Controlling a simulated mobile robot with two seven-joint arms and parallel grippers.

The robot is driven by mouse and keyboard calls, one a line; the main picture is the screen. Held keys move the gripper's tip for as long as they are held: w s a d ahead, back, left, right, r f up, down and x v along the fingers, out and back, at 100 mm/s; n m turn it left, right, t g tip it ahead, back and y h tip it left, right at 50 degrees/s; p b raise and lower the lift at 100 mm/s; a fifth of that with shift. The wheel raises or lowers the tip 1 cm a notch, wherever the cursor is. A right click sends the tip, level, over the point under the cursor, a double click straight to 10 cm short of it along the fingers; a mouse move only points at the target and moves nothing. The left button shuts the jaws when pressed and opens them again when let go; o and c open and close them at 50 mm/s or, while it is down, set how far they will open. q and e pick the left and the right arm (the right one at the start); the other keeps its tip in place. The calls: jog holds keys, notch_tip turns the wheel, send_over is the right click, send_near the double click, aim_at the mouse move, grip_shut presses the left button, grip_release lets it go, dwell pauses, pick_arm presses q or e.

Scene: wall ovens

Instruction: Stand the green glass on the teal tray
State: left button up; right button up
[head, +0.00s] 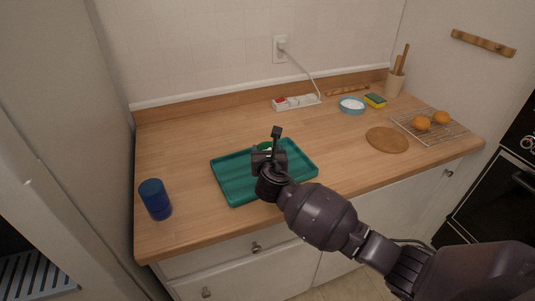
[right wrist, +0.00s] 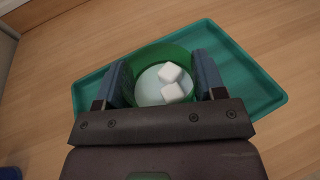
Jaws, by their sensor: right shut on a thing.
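The teal tray (head: 232,184) lies on the wooden counter in the head view; it also shows in the right wrist view (right wrist: 255,82). The green glass (right wrist: 176,52) is between the fingers of my right gripper (right wrist: 163,82), which is shut on it. White cubes (right wrist: 172,82) show inside the glass. In the head view my right gripper (head: 270,151) is over the tray and hides most of the glass, with only a bit of green rim showing. The glass appears upright over the tray; I cannot tell whether its base touches it. My left gripper is not in view.
A blue cup (head: 155,199) stands at the counter's left front. A power strip (head: 297,102), a blue-rimmed bowl (head: 352,105), a sponge (head: 375,100), a round wooden board (head: 387,140) and a rack (head: 440,130) with orange fruit are farther back and right.

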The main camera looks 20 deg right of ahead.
jog(key=shift+f, duration=0.2)
jog(key=o, duration=1.4)
jog(key=shift+f, duration=0.1)
jog(key=shift+r, duration=0.2)
jog(key=v, duration=1.2)
jog(key=shift+f, duration=0.15)
